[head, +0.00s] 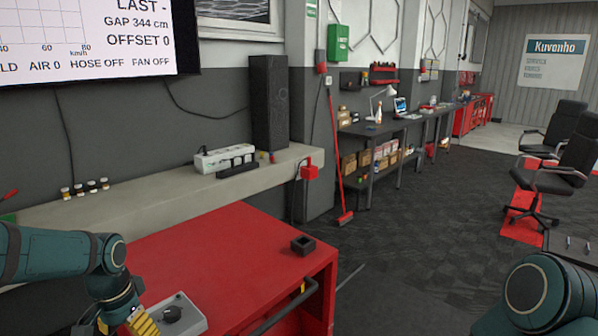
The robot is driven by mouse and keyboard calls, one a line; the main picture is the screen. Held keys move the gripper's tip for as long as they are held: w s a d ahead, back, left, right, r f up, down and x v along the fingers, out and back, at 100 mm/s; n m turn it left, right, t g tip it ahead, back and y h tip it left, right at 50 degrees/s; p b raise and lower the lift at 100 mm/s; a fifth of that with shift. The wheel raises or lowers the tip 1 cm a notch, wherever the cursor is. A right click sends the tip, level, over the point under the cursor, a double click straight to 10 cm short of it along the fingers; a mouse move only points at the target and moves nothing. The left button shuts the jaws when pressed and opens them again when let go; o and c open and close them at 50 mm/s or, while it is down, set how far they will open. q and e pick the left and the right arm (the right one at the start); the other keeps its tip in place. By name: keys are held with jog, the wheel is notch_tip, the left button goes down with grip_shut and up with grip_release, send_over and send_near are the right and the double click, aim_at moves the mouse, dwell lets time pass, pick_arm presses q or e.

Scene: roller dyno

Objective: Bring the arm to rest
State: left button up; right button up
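My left arm (60,258) comes in from the left and bends down at the bottom edge, over the near left part of the red cabinet (225,250). Its gripper fingers cannot be made out; they are cut off or hidden at the bottom edge. A rounded joint of my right arm (540,292) shows in the lower right corner, over the dark floor. My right gripper is out of the picture. No object is seen held.
A small black square holder (303,245) sits on the cabinet. A concrete ledge (150,205) runs behind. Office chairs (555,170) stand at right; the middle floor is mostly clear.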

pick_arm(q)
jog(key=w+d+f+h, duration=0.2)
jog(key=w+d+f, duration=0.1)
jog(key=d+f, duration=0.8)
jog(key=s+d+f+n+h, duration=0.1)
jog(key=s+d+f+n, duration=0.1)
jog(key=s+d+f, duration=0.3)
jog(key=s+d+f+n+t+b, duration=0.1)
jog(key=s+d+f+n, duration=0.1)
jog(key=s+d+f, duration=0.4)
jog(key=d+f, duration=0.4)
jog(key=f, duration=0.2)
jog(key=shift+d+f+t+h, duration=0.2)
jog(key=shift+f+t+h, duration=0.1)
jog(key=shift+f+h, duration=0.1)
pick_arm(e)
jog(key=shift+w+f, duration=0.2)
jog(key=shift+f, duration=0.7)
